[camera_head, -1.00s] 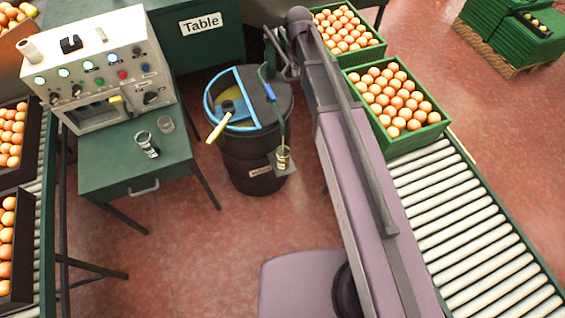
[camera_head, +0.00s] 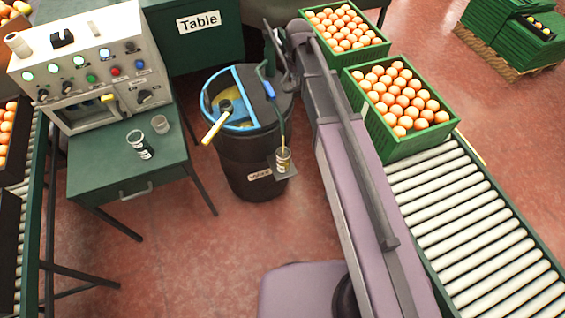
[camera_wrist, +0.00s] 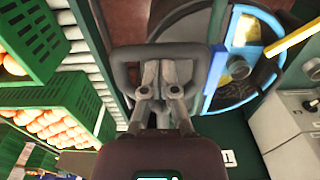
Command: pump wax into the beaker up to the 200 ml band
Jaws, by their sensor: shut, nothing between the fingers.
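A dark drum (camera_head: 248,176) stands on the floor, its open half rimmed in blue with yellow wax (camera_head: 222,95) inside. A pump with a blue handle (camera_head: 265,82) rises at its right side. A small beaker (camera_head: 283,160) stands upright on a little shelf (camera_head: 273,171) by the drum's front right, under the pump's thin spout. Some yellow shows in it; its level against the band is too small to read. My gripper (camera_head: 277,38) is behind the pump handle, apart from the beaker. In the wrist view my gripper (camera_wrist: 163,70) is shut and empty.
A yellow-handled tool (camera_head: 216,126) leans out of the drum. Orange crates (camera_head: 408,145) and a roller conveyor (camera_head: 460,215) lie right of my arm. Floor before the drum is clear.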

